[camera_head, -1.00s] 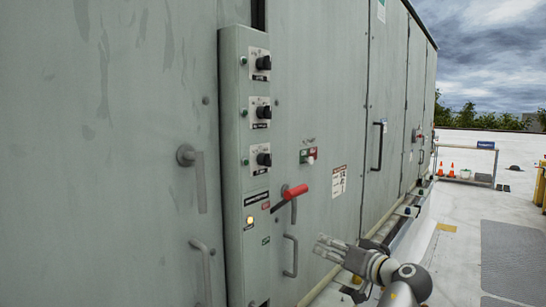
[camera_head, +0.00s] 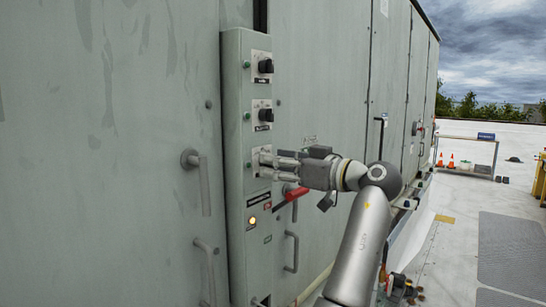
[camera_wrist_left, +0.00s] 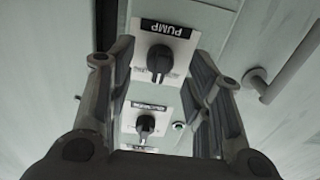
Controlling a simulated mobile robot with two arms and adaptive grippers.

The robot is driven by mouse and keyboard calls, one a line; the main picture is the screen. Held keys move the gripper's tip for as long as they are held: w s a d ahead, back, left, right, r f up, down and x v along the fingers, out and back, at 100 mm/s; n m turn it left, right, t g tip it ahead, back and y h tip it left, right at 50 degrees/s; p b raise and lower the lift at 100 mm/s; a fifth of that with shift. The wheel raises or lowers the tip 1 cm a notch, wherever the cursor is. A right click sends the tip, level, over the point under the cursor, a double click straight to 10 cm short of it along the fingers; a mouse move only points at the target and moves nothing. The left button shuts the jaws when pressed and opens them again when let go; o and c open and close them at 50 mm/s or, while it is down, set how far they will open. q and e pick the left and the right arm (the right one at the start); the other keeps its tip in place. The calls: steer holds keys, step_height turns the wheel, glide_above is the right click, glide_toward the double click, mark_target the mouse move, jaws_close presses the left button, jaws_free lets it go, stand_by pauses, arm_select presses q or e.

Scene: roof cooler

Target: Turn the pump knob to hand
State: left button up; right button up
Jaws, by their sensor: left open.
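The pump knob (camera_wrist_left: 160,62) is a black rotary knob on a white plate under a black PUMP label, which appears upside down in the left wrist view. It sits between the two fingers of my left gripper (camera_wrist_left: 158,82), which is open, with a gap on both sides. In the head view my left gripper (camera_head: 268,164) is at the lowest knob plate of the narrow control panel (camera_head: 236,180). Its fingers mostly cover that knob there. I cannot tell exactly how far the fingertips are from the panel face. My right gripper is not in view.
Two more black knobs, upper (camera_head: 265,66) and middle (camera_head: 265,115), sit above on the panel. A red lever handle (camera_head: 294,194) is just below my gripper. A lit amber lamp (camera_head: 253,221) and door handles (camera_head: 203,182) are nearby. Open roof floor lies right.

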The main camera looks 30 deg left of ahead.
arm_select(q)
steer(key=shift+a, duration=0.85)
steer(key=shift+c, duration=0.4)
jaws_close()
